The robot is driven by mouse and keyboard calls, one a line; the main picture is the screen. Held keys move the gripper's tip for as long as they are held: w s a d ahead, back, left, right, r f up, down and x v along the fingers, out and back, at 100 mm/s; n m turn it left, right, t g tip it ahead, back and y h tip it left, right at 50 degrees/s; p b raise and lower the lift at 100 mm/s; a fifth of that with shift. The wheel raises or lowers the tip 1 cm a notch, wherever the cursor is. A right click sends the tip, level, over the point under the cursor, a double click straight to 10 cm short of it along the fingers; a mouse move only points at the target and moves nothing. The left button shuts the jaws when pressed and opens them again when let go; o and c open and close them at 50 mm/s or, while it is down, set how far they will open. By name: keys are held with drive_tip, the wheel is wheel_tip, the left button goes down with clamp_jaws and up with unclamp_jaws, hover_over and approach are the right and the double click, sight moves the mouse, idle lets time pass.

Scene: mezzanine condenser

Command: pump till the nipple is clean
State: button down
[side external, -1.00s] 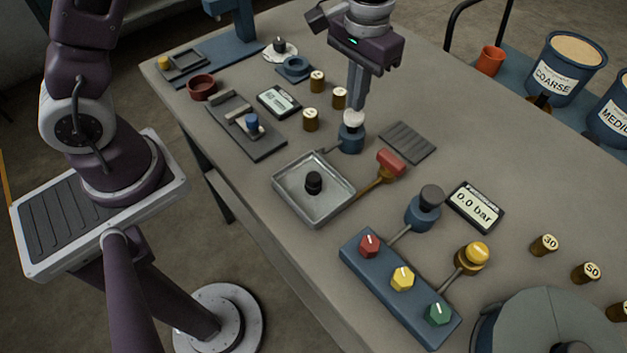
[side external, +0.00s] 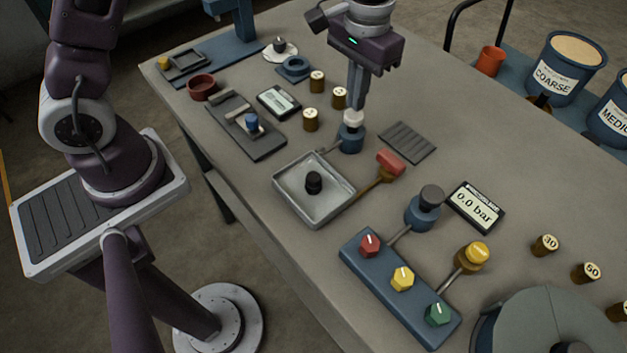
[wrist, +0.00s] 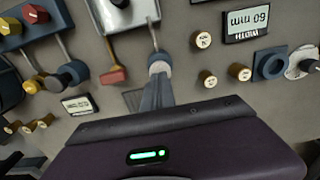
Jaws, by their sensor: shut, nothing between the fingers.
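A blue pump (side external: 350,141) with a pale round cap (side external: 352,117) stands at the back corner of a shallow metal tray (side external: 290,205). A thin spout runs from it toward the tray. A small black knob-like piece (side external: 313,182), possibly the nipple, stands upright in the tray and looks dark all over. My gripper (side external: 357,105) points down with its fingers together and empty, right over the pale cap; the tips look to be at its top, but I cannot tell whether they press. The wrist view shows the cap (wrist: 159,67) just beyond the fingertips.
A grey ribbed pad (side external: 408,142) lies right of the pump. Small brown numbered weights (side external: 311,120) stand behind left. A blue knob panel (side external: 400,285) is in front.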

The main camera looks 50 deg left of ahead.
sight(354, 114)
drive_tip(key=shift+f, duration=0.1)
idle(0.3)
drive_tip(key=shift+f, duration=1.8)
drive_tip(key=shift+r, duration=2.9)
